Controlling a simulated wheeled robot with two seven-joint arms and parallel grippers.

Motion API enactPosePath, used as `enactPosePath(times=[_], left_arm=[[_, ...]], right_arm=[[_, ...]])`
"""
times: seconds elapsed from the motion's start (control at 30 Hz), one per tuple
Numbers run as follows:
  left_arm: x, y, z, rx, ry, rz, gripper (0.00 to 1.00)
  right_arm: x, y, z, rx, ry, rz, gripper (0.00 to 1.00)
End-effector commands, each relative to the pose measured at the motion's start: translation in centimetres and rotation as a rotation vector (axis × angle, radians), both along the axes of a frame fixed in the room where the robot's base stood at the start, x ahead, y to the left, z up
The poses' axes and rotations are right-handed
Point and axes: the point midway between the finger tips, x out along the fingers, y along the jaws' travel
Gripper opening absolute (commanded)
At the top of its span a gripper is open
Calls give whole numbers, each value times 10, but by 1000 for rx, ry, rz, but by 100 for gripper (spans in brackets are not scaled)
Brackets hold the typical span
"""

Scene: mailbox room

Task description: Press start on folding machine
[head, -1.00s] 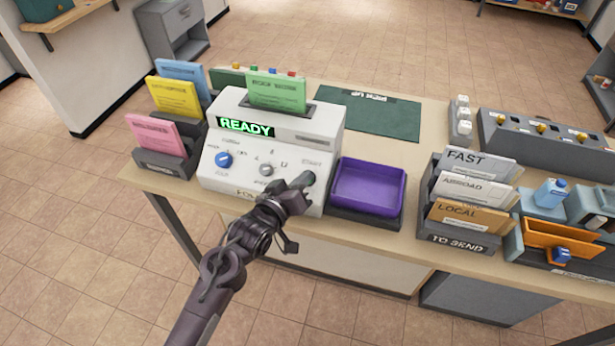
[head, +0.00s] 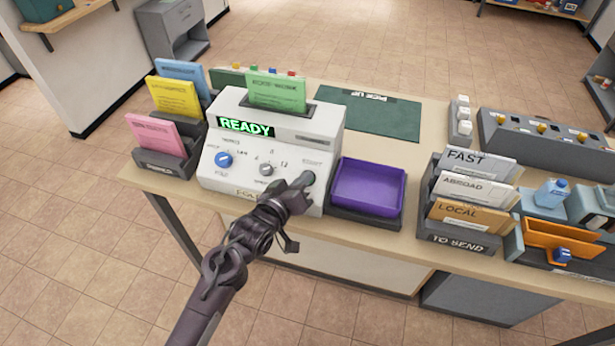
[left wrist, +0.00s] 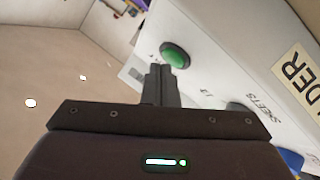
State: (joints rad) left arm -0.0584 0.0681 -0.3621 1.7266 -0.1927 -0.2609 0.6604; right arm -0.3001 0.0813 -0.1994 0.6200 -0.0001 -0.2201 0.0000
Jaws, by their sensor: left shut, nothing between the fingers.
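The white folding machine (head: 238,170) stands on the table with a green lit READY display (head: 245,127). A green sheet (head: 277,92) stands in its top slot. The green start button (left wrist: 175,55) shows clearly in the left wrist view; in the head view the button (head: 308,178) is partly covered by my fingertips. My left gripper (head: 302,184) is shut and empty, its tips at the machine's front right. In the left wrist view the closed fingers (left wrist: 160,80) end just beside and short of the button; contact cannot be told. My right gripper is not in view.
A purple tray (head: 369,187) sits right of the machine. A rack with pink, yellow and blue sheets (head: 177,98) is on its left. A TO SEND rack (head: 459,240) stands further right. A dark green mat (head: 372,115) lies bare behind.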

Motion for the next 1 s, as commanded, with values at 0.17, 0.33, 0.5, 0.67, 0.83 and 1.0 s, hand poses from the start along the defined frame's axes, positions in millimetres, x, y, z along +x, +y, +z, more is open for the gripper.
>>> enactPosePath(times=[0.17, 0.33, 0.5, 0.67, 0.83, 1.0], left_arm=[[0, 0, -1, -1, 1, 0, 0], [1, -1, -3, 0, 0, 0, 0], [3, -1, -5, 0, 0, 0, 0], [3, -1, -6, -1, 1, 0, 0], [4, -1, -7, 0, 2, 0, 0], [4, -1, -7, 0, 2, 0, 0]], right_arm=[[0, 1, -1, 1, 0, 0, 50], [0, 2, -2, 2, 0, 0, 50], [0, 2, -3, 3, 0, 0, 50], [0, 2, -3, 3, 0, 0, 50], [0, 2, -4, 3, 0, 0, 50], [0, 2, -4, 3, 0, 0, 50]])
